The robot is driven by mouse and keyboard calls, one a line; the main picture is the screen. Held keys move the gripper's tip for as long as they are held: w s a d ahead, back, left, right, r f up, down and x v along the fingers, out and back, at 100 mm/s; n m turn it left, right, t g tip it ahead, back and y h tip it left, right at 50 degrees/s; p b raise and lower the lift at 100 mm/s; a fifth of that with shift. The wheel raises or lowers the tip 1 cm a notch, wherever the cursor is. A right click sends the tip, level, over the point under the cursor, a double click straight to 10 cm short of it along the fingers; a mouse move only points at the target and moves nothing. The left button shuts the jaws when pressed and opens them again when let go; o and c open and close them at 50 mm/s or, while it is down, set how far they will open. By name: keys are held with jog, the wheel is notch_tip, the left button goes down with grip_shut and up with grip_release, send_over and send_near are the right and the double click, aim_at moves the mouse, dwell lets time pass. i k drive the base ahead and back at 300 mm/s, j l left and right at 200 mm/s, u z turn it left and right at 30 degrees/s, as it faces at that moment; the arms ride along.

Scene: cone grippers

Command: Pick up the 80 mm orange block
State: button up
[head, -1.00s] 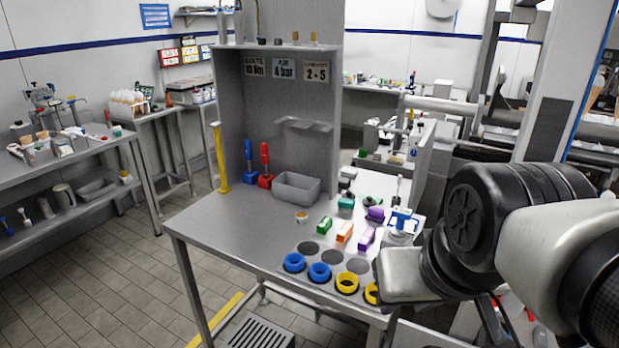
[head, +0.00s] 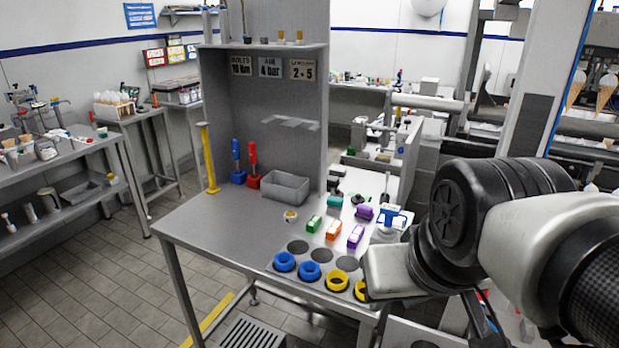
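An orange block (head: 331,230) with a pale label on top lies on the grey workbench (head: 205,235), between a green block (head: 314,224) and a purple block (head: 355,237). Its size marking is too small to read. It looks like the only orange block among them. My arm reaches in from the right, and its end hangs right of the blocks, over the bench's right side. Only part of my gripper (head: 480,312) shows, as dark pieces below the wrist. Its fingertips are not clear, so its opening cannot be told. The orange block lies apart from my arm.
Blue rings (head: 284,262) and yellow rings (head: 336,281) line the bench's front edge, with dark round spots behind. A grey bin (head: 286,188), red tool (head: 253,165) and blue tool (head: 237,162) stand behind. A white-and-blue item (head: 388,225) is near my arm.

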aim_at(335, 226)
jog(key=i+j+z, duration=0.25)
jog(key=j, duration=0.15)
jog(key=i+j+z, duration=0.1)
jog(key=j+z, duration=0.15)
jog(key=j, duration=0.2)
jog(key=i+j+z, duration=0.25)
jog(key=j, duration=0.2)
jog(key=j+z, duration=0.25)
jog(key=j, duration=0.25)
